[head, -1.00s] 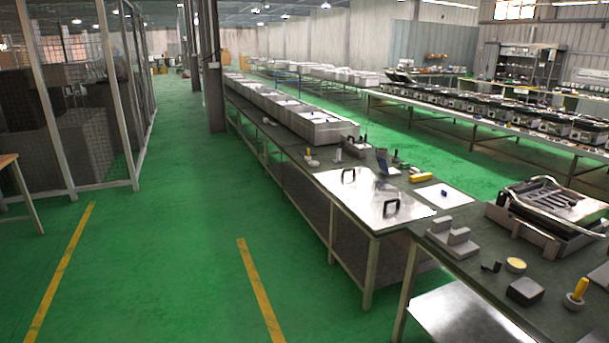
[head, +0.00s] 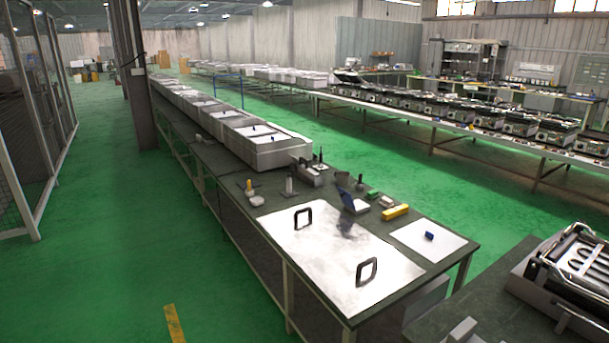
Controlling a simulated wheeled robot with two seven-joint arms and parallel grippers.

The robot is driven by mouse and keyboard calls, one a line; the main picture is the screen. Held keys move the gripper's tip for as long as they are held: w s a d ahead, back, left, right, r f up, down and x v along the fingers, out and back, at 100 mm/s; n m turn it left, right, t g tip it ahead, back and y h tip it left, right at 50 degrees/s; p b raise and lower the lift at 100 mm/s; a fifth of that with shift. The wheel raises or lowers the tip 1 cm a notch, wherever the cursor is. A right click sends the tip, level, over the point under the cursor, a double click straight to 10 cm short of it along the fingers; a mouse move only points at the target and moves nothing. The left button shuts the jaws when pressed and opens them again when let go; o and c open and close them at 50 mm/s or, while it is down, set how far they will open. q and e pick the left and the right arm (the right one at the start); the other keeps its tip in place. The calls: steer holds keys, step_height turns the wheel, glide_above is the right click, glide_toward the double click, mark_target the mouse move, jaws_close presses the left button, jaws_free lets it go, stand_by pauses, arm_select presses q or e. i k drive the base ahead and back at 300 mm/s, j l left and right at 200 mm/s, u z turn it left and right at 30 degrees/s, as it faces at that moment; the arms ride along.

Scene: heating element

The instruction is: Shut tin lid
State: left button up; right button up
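A small tin (head: 356,207) stands on the dark workbench, just behind the big metal plate. What is inside is too small to tell. Neither of my grippers shows in the head view.
The metal plate (head: 335,262) has two black upright handles. A yellow block (head: 396,212), a white sheet (head: 432,247) with a blue item and small tools lie near the tin. A second bench (head: 480,305) with a grill-like appliance stands right. Green floor is clear at left.

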mark_target(345, 197)
steer(key=i+j+z, duration=0.15)
steer(key=i, duration=0.35)
steer(key=i+j+z, duration=0.15)
steer(key=i, duration=0.4)
steer(key=i+j+z, duration=0.15)
steer(key=i, duration=0.35)
steer(key=i+j+z, duration=0.2)
steer(key=z, duration=0.15)
steer(key=i+j+z, duration=0.15)
steer(key=j+z, duration=0.2)
steer(key=i+j+z, duration=0.1)
steer(key=j+z, duration=0.25)
steer(key=i+j+z, duration=0.1)
steer(key=j+z, duration=0.25)
